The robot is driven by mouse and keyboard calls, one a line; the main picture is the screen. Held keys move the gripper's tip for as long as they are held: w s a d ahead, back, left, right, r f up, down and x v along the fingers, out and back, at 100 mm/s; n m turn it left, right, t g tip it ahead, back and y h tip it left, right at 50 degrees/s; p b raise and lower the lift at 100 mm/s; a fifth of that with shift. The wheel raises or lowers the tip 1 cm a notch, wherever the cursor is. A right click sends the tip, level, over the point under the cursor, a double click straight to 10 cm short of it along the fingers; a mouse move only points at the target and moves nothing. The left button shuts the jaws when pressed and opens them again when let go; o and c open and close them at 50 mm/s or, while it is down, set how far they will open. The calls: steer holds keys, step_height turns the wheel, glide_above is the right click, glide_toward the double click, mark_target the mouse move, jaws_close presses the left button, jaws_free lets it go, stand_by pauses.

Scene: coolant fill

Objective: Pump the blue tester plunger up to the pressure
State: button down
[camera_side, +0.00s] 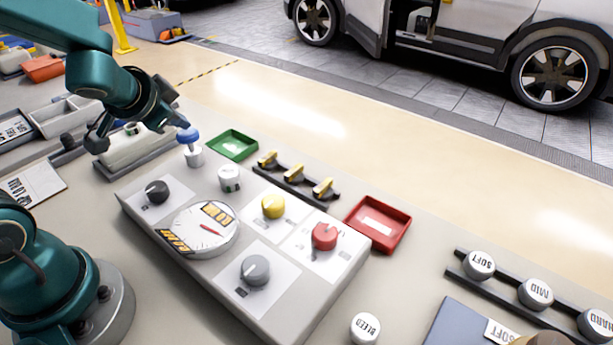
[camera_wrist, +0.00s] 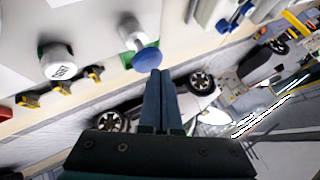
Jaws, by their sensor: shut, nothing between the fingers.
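The blue tester plunger (camera_side: 187,134) is a round blue knob on a thin stem above a white cylinder base (camera_side: 194,157), at the far-left end of the panel. The knob stands clear of its base. It also shows in the wrist view (camera_wrist: 147,59). My gripper (camera_wrist: 158,74) is shut and empty, with its fingertips right at the knob's edge; I cannot tell if they touch. In the side view the fingers are hard to make out beside the arm. The round gauge (camera_side: 204,229) has a red needle and orange-yellow marked zones.
The panel (camera_side: 315,309) carries a black knob (camera_side: 157,191), yellow knob (camera_side: 273,206), red knob (camera_side: 324,236) and grey knob (camera_side: 255,270). A white cap (camera_side: 229,178) stands near the plunger. A green tray (camera_side: 232,145) and a red tray (camera_side: 378,224) lie behind.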

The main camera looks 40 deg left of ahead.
mark_target(184, 136)
steer(key=shift+f, duration=1.3)
stand_by(0.8)
stand_by(0.3)
steer(key=shift+r, duration=1.75)
steer(key=shift+r, duration=2.5)
